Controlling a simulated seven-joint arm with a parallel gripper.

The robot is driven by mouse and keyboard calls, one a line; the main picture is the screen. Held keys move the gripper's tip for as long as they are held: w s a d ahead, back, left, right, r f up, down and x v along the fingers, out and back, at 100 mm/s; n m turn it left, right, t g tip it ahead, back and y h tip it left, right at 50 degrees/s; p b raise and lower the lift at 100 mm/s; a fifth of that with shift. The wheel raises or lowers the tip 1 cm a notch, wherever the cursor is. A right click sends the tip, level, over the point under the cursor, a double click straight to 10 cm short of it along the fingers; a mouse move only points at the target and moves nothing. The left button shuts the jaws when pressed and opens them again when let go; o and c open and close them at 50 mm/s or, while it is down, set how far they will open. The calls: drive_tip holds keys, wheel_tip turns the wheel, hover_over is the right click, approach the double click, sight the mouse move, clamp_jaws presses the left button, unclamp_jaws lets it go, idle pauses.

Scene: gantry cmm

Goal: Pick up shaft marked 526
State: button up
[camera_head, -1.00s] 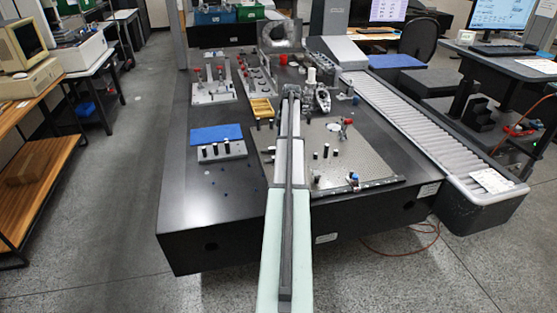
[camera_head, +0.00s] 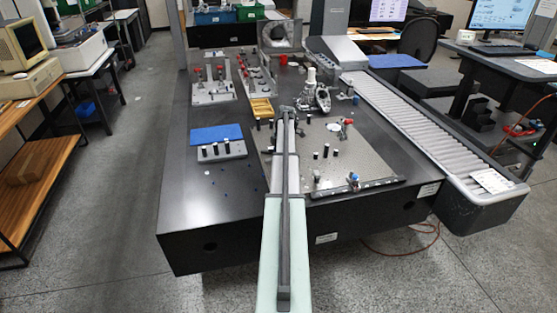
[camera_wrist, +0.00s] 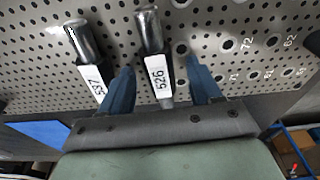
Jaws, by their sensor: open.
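The shaft marked 526 (camera_wrist: 149,32) is in the middle of the wrist view. It has a shiny metal end, a dark band and a white label reading 526. My gripper (camera_wrist: 161,72) is open, with one blue finger to the left and one to the right of this shaft in the picture. A gap shows on both sides, so neither finger appears to touch it. The depth between fingers and shaft is hard to judge. A similar shaft marked 537 (camera_wrist: 84,42) stands to the left, outside the left finger. In the head view I cannot make out either shaft's marking.
A perforated metal plate (camera_wrist: 225,15) with numbered holes lies behind the shafts. In the head view, the dark table (camera_head: 185,175) carries a blue pad (camera_head: 215,134), a yellow tray (camera_head: 261,107) and a grey block with black pegs (camera_head: 222,150). A roller conveyor (camera_head: 410,115) runs along the right.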

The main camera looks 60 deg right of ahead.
clamp_jaws()
idle(0.5)
